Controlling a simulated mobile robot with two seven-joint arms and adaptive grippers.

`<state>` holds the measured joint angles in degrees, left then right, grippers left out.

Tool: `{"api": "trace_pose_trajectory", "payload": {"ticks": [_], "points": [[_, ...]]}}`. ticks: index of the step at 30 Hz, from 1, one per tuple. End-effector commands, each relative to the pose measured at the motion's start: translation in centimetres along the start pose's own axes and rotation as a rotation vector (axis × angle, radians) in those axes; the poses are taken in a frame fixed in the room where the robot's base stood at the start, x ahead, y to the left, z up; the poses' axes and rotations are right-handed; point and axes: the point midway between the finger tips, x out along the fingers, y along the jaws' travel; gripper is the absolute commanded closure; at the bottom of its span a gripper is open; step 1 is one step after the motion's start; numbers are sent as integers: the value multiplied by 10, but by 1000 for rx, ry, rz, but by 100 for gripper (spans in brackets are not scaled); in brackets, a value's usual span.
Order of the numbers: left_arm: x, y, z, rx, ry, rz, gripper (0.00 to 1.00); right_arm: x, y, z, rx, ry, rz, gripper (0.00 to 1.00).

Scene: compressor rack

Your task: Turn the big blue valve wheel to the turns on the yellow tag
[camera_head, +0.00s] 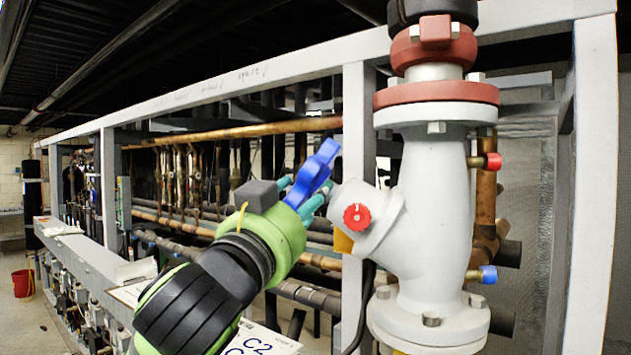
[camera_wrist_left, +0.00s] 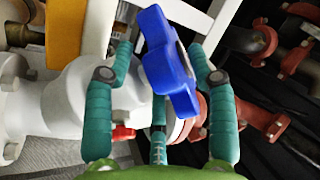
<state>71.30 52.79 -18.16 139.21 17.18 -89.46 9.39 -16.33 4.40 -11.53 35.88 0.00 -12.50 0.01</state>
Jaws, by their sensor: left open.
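The blue valve wheel (camera_head: 313,174) is lobed and stands on the angled side branch of the white valve body (camera_head: 432,215). It also shows in the left wrist view (camera_wrist_left: 168,68). My left gripper (camera_head: 305,194) is at the wheel, and its teal fingers are spread. In the left wrist view my left gripper (camera_wrist_left: 161,60) has fingers on either side of the wheel and a third below it. Whether any finger touches the wheel I cannot tell. A yellow tag (camera_head: 343,242) hangs partly hidden behind the side branch. It is larger in the left wrist view (camera_wrist_left: 64,38), with no readable writing.
A small red knob (camera_head: 357,217) sits on the side branch close to the wheel. Red-capped (camera_head: 493,161) and blue-capped (camera_head: 488,274) fittings stick out on the body's right. A grey frame post (camera_head: 355,130) stands just behind the wheel. Copper pipes (camera_head: 240,132) run behind.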

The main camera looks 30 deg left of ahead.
Motion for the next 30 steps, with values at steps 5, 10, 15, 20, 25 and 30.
{"api": "trace_pose_trajectory", "payload": {"ticks": [5,10,15,20,25,30], "points": [[31,-3,-3,2,-3,-1,43,-22,-1,-4,2,2,-1,60],[50,-2,-2,1,-2,-1,43,-33,0,23,1,-41,0,60],[55,-1,0,1,0,-3,43,-35,1,27,0,-49,1,60],[55,-1,0,1,1,-3,43,-33,3,12,0,-26,3,60],[54,-1,0,1,1,-3,99,-33,4,5,0,-11,4,60],[54,-1,0,1,0,-3,100,-33,4,6,0,-13,4,60]]}}
